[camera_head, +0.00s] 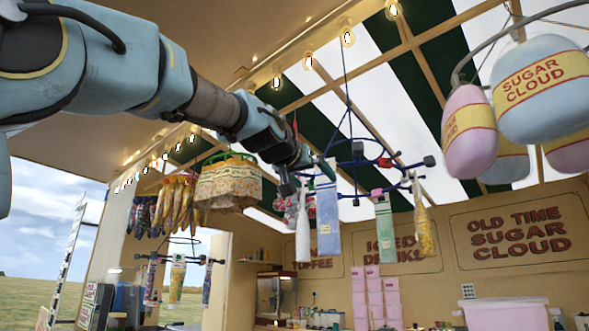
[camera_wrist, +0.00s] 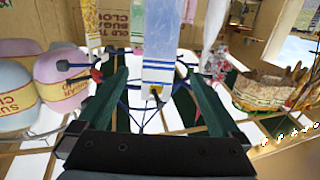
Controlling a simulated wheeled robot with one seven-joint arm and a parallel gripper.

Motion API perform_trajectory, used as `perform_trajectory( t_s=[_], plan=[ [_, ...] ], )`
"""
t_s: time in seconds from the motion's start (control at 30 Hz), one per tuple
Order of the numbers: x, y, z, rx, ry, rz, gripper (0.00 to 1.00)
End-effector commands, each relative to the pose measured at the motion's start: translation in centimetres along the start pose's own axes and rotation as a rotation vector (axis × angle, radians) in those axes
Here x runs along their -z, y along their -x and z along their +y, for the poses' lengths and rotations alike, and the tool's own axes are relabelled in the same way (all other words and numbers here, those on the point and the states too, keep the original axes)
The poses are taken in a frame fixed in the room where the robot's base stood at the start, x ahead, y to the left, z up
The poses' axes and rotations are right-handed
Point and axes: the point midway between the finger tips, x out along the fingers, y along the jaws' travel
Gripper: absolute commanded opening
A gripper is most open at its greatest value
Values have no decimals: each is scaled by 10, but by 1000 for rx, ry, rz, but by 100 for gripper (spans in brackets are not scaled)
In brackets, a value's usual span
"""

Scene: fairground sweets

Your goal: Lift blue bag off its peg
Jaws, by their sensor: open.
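The blue bag (camera_head: 327,213) is a long pale-blue packet with a cream top, hanging upright from a dark blue hanging rack (camera_head: 358,165) in the head view. In the wrist view, which shows the scene upside down, the blue bag (camera_wrist: 159,40) hangs straight ahead, its top end and a dark peg tip between the fingers. My gripper (camera_head: 307,178) is at the rack, by the top of the blue bag. Its two green fingers (camera_wrist: 157,78) are spread apart on either side of the bag's top in the wrist view, with gaps showing. Whether the fingers reach past the bag is unclear.
A white bag (camera_head: 303,230) hangs close on the left; a green bag (camera_head: 385,228) and a yellow bag (camera_head: 424,232) hang to the right. A basket-like hanging display (camera_head: 228,185) is behind my arm. Large sugar cloud bags (camera_head: 541,88) hang at upper right.

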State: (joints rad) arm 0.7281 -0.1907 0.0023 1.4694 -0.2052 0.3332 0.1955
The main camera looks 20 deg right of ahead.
Motion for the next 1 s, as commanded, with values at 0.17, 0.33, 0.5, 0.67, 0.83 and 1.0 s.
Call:
perform_trajectory(
  t_s=[0.17,0.33,0.5,0.67,0.83,1.0],
  plan=[
    [22,5,9,-18,-2,36,100],
    [23,-8,9,-17,-1,35,100],
    [24,-30,9,-17,-1,33,100],
    [24,-51,10,-17,-2,33,100],
    [23,-73,10,-17,-2,33,100],
    [24,-87,10,-16,-2,34,100]
  ],
)
